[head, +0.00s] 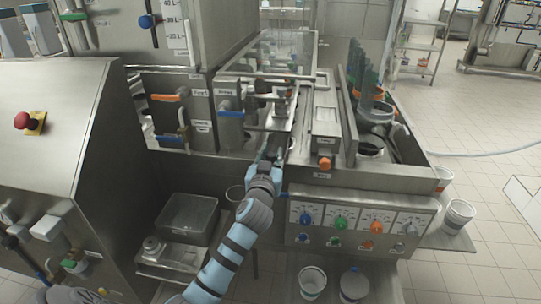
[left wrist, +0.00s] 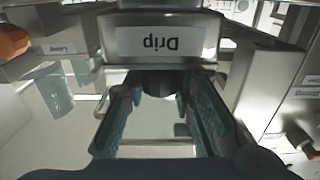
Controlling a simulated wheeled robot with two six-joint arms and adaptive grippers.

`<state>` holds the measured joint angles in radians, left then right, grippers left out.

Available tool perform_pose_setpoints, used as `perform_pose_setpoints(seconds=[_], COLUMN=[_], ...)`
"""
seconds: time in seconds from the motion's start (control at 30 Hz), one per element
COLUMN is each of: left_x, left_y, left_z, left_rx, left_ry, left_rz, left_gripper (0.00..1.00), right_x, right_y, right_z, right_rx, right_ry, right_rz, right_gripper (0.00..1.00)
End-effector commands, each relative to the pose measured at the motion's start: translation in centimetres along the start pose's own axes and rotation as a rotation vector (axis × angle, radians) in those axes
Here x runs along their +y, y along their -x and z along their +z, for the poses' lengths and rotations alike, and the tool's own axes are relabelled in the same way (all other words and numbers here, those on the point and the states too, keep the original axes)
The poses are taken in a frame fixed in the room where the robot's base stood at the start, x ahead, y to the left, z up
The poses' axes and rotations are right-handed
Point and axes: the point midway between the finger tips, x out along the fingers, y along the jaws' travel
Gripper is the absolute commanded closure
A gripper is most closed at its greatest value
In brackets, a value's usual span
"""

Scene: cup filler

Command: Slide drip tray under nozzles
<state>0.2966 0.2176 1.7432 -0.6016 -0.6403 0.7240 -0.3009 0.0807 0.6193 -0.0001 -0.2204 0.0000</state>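The drip tray (left wrist: 160,40) shows in the left wrist view as a metal front with the label "Drip", upside down there. The teal fingers of my left gripper (left wrist: 160,100) reach to either side of this knob. A gap shows between the fingers, but I cannot tell whether their tips press on the knob. In the head view my left gripper (head: 270,156) is at the near end of the narrow metal channel below the nozzle block (head: 282,98). My right gripper is not in view.
A walled compartment with cups (head: 376,112) and an orange knob (head: 324,163) lie right of my gripper. A control panel (head: 358,224) with coloured knobs is below right. A grey bin (head: 188,216) stands low at the left.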

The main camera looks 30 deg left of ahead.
Motion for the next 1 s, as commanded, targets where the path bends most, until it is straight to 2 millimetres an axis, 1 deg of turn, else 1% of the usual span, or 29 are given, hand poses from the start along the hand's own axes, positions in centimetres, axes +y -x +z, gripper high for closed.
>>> perform_pose_setpoints(seconds=[0.03,0.1,0.13,0.37,0.47,0.57,0.83,0.9,1.0], left_x=[0.1,0.1,0.1,0.0,0.0,0.0,0.1,0.1,0.1], left_y=[0.0,0.0,0.0,0.0,0.4,1.9,9.2,10.7,11.8], left_z=[0.2,0.1,0.1,0.1,0.1,0.1,0.1,0.1,0.1], left_rx=[-0.003,-0.003,-0.003,-0.001,-0.001,-0.002,-0.003,-0.003,-0.003], left_ry=[0.003,0.003,0.003,0.001,0.001,0.002,0.004,0.003,0.001], left_rz=[0.003,0.002,0.002,0.0,0.0,0.001,0.001,0.001,0.0], left_gripper=[0.69,0.58,0.56,0.56,0.56,0.56,0.56,0.56,0.56], right_x=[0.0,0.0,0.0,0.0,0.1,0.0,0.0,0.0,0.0], right_y=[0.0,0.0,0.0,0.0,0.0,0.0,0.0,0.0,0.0], right_z=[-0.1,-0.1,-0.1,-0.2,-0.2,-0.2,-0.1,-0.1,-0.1], right_rx=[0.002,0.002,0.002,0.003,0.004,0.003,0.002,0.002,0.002], right_ry=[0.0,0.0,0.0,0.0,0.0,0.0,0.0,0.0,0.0], right_rz=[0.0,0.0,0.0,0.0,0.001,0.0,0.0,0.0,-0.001], right_gripper=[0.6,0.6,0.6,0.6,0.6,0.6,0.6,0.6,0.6])
